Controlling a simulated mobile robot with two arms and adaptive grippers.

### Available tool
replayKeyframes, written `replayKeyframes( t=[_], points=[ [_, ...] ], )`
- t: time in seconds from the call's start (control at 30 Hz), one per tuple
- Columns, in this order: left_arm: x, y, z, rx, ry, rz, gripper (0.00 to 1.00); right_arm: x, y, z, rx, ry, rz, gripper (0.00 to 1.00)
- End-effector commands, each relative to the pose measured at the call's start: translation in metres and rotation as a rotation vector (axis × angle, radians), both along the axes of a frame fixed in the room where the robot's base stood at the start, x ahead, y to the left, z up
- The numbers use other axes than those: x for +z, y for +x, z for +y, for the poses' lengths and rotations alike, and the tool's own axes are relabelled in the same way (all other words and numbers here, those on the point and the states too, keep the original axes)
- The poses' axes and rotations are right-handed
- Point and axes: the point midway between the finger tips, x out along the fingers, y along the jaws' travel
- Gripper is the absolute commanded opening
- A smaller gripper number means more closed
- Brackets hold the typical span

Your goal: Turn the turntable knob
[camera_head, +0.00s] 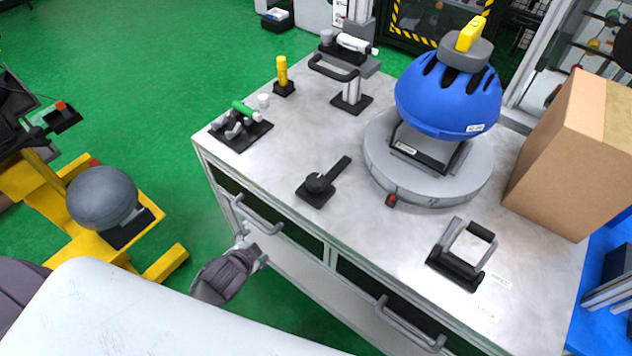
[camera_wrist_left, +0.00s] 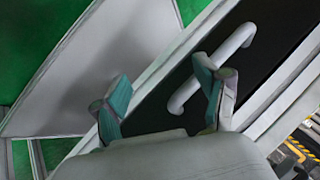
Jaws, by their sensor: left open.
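The round grey turntable (camera_head: 374,170) sits on the metal workbench, with a blue helmet (camera_head: 440,98) on a stand above it. A small red-and-black knob (camera_head: 391,200) sticks out at the turntable's front rim. My left gripper (camera_head: 256,254) is in front of the bench, below the top edge and well away from the knob. In the left wrist view the left gripper (camera_wrist_left: 162,78) is open, its fingers apart with nothing clearly held; a drawer handle (camera_wrist_left: 212,68) lies by the right finger. My right gripper is not in view.
A black lever (camera_head: 320,184) on a plate, a tool tray (camera_head: 240,132), a yellow peg (camera_head: 283,74) and a black-handled bracket (camera_head: 463,255) stand on the bench (camera_head: 300,225). A cardboard box (camera_head: 565,150) stands at right. Drawer handles (camera_head: 257,215) project from the front.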

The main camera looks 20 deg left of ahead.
Motion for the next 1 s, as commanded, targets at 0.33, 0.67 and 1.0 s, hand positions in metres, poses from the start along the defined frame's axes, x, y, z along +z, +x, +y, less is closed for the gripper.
replayKeyframes(
  t=[0.33,0.67,1.0],
  points=[
    [0.177,0.077,0.007,-0.346,0.436,-0.446,0.73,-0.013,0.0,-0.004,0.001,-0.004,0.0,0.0],
    [0.279,0.115,-0.031,-0.952,1.168,-0.915,0.73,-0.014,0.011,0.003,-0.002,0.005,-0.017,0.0],
    [0.258,0.089,-0.038,-1.738,1.823,-1.229,0.73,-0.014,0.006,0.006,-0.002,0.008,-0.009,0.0]
  ],
)
